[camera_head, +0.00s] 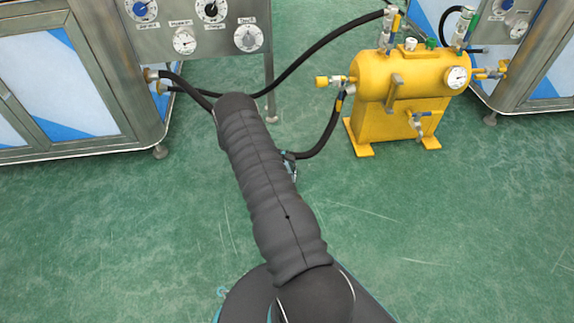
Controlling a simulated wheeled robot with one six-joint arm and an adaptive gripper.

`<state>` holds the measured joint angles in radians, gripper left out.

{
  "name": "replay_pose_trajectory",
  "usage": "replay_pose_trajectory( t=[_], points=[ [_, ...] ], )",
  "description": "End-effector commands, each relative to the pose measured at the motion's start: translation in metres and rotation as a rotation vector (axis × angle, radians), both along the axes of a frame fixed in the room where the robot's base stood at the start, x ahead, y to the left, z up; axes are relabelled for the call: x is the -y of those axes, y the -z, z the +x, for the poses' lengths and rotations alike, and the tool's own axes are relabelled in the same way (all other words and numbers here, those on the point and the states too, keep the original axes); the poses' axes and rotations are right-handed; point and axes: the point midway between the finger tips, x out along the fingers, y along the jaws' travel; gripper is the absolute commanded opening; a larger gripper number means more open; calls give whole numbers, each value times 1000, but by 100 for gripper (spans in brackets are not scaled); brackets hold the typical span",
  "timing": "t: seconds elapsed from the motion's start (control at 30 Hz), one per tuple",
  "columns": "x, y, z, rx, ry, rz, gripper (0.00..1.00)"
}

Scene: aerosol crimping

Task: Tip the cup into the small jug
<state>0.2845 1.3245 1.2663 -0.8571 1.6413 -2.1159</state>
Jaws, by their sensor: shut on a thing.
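Neither the cup nor the small jug shows in the head view. My arm, in a dark ribbed sleeve, runs from the bottom middle up and to the left. My gripper cannot be made out; it is hidden behind the arm or out of the picture. A small grey-blue part (290,166) peeks out beside the right edge of the sleeve, too small to identify.
A yellow tank (405,76) with a gauge and valves stands on the green floor (430,230) at upper right. Steel cabinets stand at upper left (85,75) and upper right (535,70). Black hoses (320,50) cross between them. The floor at lower left and right is clear.

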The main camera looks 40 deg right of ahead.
Motion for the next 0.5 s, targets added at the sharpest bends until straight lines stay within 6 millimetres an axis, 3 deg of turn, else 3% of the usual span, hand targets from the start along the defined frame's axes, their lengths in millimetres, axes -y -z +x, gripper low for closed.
replay_pose_trajectory(
  t=[0.5],
  points=[
    [2, -4, 3, -82, 0, 49, 19]
  ],
)
